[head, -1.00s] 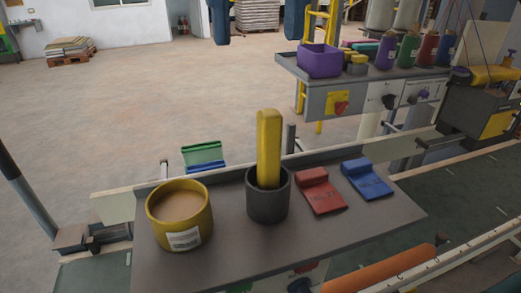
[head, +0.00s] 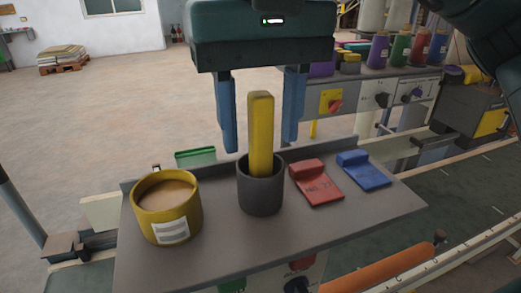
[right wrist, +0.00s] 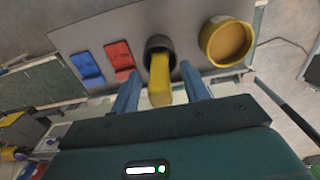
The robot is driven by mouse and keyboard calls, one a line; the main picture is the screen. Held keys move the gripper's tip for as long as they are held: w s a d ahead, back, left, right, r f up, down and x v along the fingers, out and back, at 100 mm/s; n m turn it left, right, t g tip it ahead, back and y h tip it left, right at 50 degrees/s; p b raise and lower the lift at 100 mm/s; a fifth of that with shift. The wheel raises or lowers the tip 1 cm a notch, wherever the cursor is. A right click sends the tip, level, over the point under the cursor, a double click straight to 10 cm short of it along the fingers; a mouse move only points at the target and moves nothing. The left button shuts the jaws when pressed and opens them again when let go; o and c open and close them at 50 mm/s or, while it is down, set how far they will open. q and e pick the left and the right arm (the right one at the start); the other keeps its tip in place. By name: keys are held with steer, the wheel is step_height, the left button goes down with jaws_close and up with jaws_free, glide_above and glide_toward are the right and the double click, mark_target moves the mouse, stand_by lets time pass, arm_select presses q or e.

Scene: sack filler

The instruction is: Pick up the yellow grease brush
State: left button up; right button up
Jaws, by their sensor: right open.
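The yellow grease brush (head: 261,130) stands upright in a dark grey cup (head: 260,190) on a grey shelf. Only its yellow handle shows; its lower end is hidden in the cup. My right gripper (head: 263,146) is open, its two blue fingers pointing down on the left and right of the handle in the head view. In the right wrist view the yellow handle (right wrist: 160,82) lies between the open fingers, with the cup (right wrist: 158,45) beyond. I see no contact between fingers and handle. My left gripper is not in view.
A yellow tub (head: 168,212) of tan grease stands left of the cup on the grey shelf (head: 225,245). A red scraper-like piece (head: 316,182) and a blue one (head: 363,170) lie to its right. Behind are a purple bin (head: 321,69) and several thread cones.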

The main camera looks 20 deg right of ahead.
steer(key=shift+c, duration=0.4)
jaws_close()
